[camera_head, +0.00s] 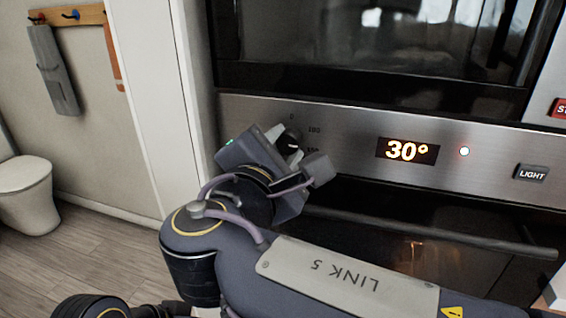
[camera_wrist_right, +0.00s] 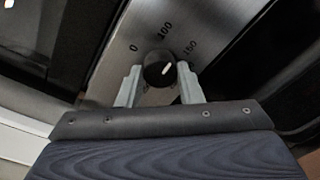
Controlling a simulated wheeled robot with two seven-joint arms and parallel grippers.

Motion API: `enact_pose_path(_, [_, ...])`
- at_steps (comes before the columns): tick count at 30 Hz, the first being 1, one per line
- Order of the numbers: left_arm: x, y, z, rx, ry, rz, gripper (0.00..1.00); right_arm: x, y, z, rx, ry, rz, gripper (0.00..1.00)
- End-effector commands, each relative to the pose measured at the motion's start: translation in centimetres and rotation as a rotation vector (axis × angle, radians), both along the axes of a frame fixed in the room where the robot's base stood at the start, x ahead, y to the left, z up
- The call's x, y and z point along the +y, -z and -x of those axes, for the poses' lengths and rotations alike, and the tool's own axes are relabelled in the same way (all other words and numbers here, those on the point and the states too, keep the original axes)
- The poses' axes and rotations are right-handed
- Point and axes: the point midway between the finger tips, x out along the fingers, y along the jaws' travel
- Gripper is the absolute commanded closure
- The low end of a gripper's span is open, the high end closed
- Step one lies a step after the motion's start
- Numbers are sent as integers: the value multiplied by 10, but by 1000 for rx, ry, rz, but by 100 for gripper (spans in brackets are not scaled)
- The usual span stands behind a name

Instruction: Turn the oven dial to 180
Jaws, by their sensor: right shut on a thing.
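The oven dial (camera_head: 290,141) is a round black knob with a white mark on the steel control panel (camera_head: 345,120). Numbers around it include 0 and 100. My right gripper (camera_head: 291,148) is at the dial, one finger on each side. In the right wrist view the dial (camera_wrist_right: 158,68) sits between the two fingers of my right gripper (camera_wrist_right: 159,82), which is shut on it. Its white mark points up and right, between 100 and 150. The oven display (camera_head: 407,151) reads 30°. My left gripper is not in view.
The oven handle (camera_head: 430,232) runs across below the panel. A white wall edge (camera_head: 160,100) stands close on the left.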

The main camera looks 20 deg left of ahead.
Motion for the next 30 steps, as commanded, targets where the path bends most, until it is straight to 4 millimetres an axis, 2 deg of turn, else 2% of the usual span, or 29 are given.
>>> enact_pose_path(1, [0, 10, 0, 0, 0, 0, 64, 0, 6, 0, 1, 0, -47, 90])
enact_pose_path(3, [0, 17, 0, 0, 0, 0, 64, 0, 6, 0, -1, -1, -112, 90])
enact_pose_path(30, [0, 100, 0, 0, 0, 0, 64, -1, 5, 0, -30, 1, -951, 90])
